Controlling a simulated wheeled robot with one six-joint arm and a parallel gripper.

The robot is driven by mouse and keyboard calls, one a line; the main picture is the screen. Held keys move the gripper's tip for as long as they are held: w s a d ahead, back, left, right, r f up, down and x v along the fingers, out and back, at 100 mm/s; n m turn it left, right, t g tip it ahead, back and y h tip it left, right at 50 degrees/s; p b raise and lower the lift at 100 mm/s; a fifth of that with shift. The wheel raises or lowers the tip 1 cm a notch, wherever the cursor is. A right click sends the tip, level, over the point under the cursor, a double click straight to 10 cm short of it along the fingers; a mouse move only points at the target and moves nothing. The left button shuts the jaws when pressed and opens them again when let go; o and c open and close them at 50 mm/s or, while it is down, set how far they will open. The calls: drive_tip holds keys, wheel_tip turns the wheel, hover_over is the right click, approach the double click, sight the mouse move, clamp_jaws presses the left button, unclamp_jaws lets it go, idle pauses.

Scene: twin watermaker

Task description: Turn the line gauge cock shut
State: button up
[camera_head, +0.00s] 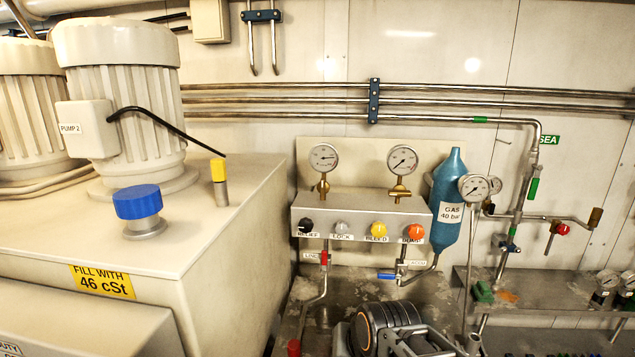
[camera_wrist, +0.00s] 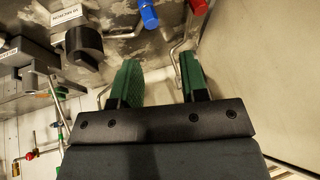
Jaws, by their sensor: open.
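The line gauge cock shows a red handle (camera_head: 324,257) beside a "LINE" label, under the left end of the gauge panel (camera_head: 345,205) in the head view. The handle hangs about upright on a thin pipe. A red handle (camera_wrist: 198,5), seemingly the same one, is cut by the top edge of the wrist view. My gripper (camera_wrist: 160,72) is open and empty, with two green-padded fingers. The red handle lies beyond the fingertips, near the right finger, apart from it. In the head view my arm (camera_head: 385,325) is low in the middle; the fingers cannot be made out.
A blue handle (camera_head: 387,276) lies level to the right of the red one; it also shows in the wrist view (camera_wrist: 148,14). Knobs line the panel front. A blue gas bottle (camera_head: 447,205) stands right. A large cream tank (camera_head: 215,265) fills the left.

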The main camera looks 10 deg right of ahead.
drive_tip(key=w+a+r+m+t+y, duration=0.1)
drive_tip(key=w+a+r+m+t, duration=0.3)
drive_tip(key=w+r+m, duration=0.45)
drive_tip(key=m+t+h+p, duration=0.2)
drive_tip(key=m+t+h, duration=0.6)
drive_tip(key=m, duration=2)
approach(322, 185)
drive_tip(key=p+x, duration=0.5)
drive_tip(key=x, duration=0.5)
drive_tip(key=shift+d, duration=0.1)
clamp_jaws()
